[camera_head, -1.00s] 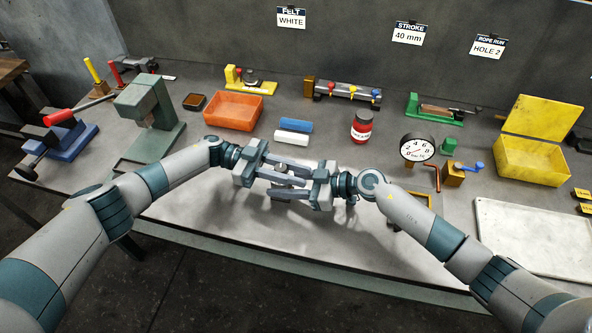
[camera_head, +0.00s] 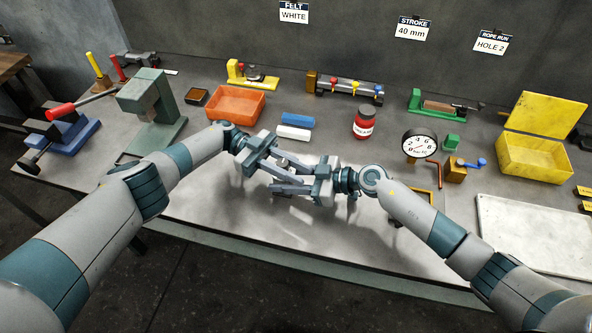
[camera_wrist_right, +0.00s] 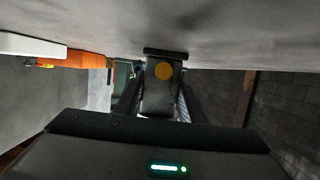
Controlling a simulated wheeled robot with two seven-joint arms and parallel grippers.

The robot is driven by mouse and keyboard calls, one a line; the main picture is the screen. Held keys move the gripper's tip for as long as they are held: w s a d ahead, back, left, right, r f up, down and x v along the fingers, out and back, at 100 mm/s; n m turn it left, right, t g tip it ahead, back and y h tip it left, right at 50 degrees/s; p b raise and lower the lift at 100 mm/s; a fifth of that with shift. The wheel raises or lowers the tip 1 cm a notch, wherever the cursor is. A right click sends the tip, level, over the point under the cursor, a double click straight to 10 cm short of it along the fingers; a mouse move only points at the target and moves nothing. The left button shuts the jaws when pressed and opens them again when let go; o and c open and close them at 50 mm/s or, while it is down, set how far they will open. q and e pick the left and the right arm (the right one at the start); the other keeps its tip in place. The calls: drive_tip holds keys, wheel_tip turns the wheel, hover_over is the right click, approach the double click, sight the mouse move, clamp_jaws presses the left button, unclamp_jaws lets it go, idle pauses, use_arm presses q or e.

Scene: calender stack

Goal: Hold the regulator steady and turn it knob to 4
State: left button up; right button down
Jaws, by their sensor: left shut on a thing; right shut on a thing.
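The regulator (camera_head: 283,162) is a small grey and dark piece between my two grippers at the middle of the bench, mostly hidden by the fingers. In the right wrist view its dark body (camera_wrist_right: 161,98) with an orange disc sits between the fingers. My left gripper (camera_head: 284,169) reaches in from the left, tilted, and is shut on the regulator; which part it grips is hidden. My right gripper (camera_head: 292,187) faces it from the right and is shut on the regulator's body. The round gauge (camera_head: 418,146) stands apart to the right; its needle is too small to read surely.
A green press (camera_head: 150,110) stands left. The front bench is clear.

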use_arm(q)
drive_tip(key=o, duration=1.1)
drive_tip(key=shift+f, duration=0.1)
drive_tip(key=shift+c, duration=0.2)
drive_tip(key=shift+r, duration=0.25)
wheel_tip(320, 180, up, 10)
drive_tip(key=shift+f, duration=0.2)
